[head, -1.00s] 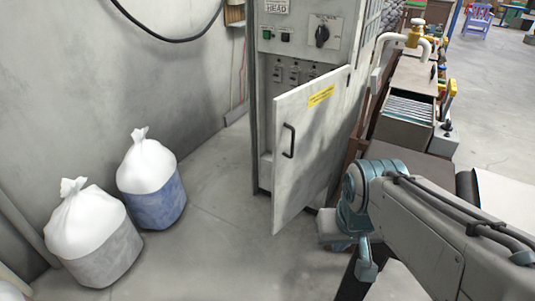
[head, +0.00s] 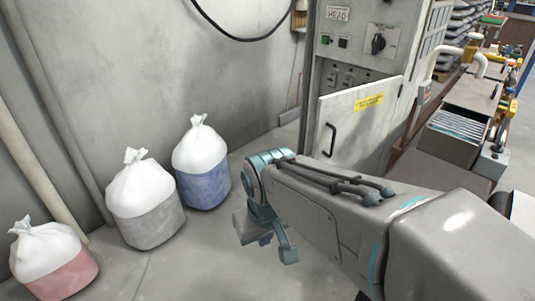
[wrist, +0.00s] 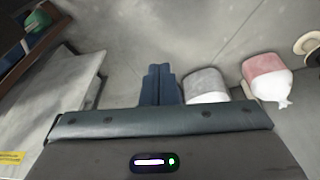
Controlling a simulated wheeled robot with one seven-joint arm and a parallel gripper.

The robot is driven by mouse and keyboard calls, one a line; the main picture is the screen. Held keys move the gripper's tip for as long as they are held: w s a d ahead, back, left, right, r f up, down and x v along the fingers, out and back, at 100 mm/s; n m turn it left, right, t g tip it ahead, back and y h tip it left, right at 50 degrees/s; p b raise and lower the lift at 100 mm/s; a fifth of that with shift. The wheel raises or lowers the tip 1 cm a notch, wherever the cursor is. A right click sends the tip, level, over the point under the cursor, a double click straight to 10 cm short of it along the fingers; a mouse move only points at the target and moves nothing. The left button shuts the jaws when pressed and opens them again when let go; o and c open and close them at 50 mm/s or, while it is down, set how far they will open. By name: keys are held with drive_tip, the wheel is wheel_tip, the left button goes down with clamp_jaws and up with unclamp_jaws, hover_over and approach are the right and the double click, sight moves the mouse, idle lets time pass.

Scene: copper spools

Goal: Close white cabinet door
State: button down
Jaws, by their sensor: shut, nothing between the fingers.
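The white cabinet door (head: 362,118), with a yellow label and a dark handle (head: 330,140), stands ajar on the grey cabinet (head: 352,62). My arm hides its lower part in the head view. My gripper (head: 266,240) is low, in front and to the left of the door, apart from its handle. In the wrist view my gripper's blue fingers (wrist: 160,85) are together and empty, pointing over the floor. A pale panel with a yellow label, which looks like the door (wrist: 55,95), is at the left there.
Tied sacks stand along the left wall: blue (head: 203,170), grey (head: 145,205) and red (head: 55,260). The grey and red ones show in the wrist view. An open drawer unit (head: 455,135) stands right of the cabinet. Floor between sacks and cabinet is clear.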

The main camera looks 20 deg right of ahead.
drive_tip(key=w+d+f+n+g+h+b, duration=0.2)
drive_tip(key=w+d+f+n+h, duration=0.35)
drive_tip(key=d+n, duration=0.4)
drive_tip(key=w+d+f+n+g+h+b, duration=0.2)
drive_tip(key=w+d+f+n+h, duration=0.4)
drive_tip(key=d, duration=0.6)
drive_tip(key=w+d+f+n+t+h+b, duration=0.2)
drive_tip(key=w+d+f+n+t, duration=0.3)
drive_tip(key=w+n, duration=0.55)
drive_tip(key=w+d+f+n+t+h+b, duration=0.25)
drive_tip(key=w+f+n, duration=0.4)
drive_tip(key=n, duration=0.75)
drive_tip(key=w+d, duration=0.8)
drive_tip(key=shift+w+t, duration=0.15)
drive_tip(key=shift+t, duration=0.3)
drive_tip(key=shift+r, duration=0.1)
